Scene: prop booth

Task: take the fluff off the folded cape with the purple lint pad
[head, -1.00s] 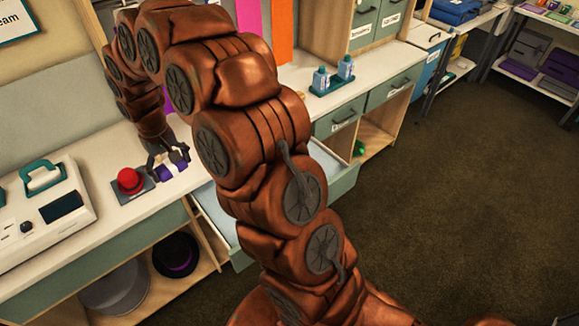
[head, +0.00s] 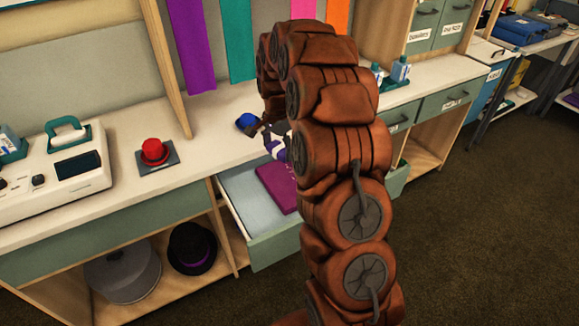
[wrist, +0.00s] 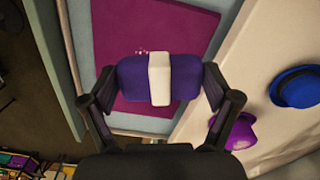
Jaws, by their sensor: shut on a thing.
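My gripper (wrist: 160,88) is shut on the purple lint pad (wrist: 132,76), which has a white band around its middle. The pad also shows in the head view (head: 279,151), at the end of my arm above the open drawer. The folded cape (wrist: 180,28) is a flat magenta-purple square lying in the drawer; it also shows in the head view (head: 276,186), partly behind my arm. Pale specks of fluff (wrist: 141,52) lie on the cape just beyond the pad in the wrist view. The pad seems above the cape; I cannot tell any contact.
The open drawer (head: 234,200) sticks out below the counter (head: 120,125). A blue hat (head: 246,121) stands on the counter, and a purple hat (wrist: 240,132) shows in the wrist view.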

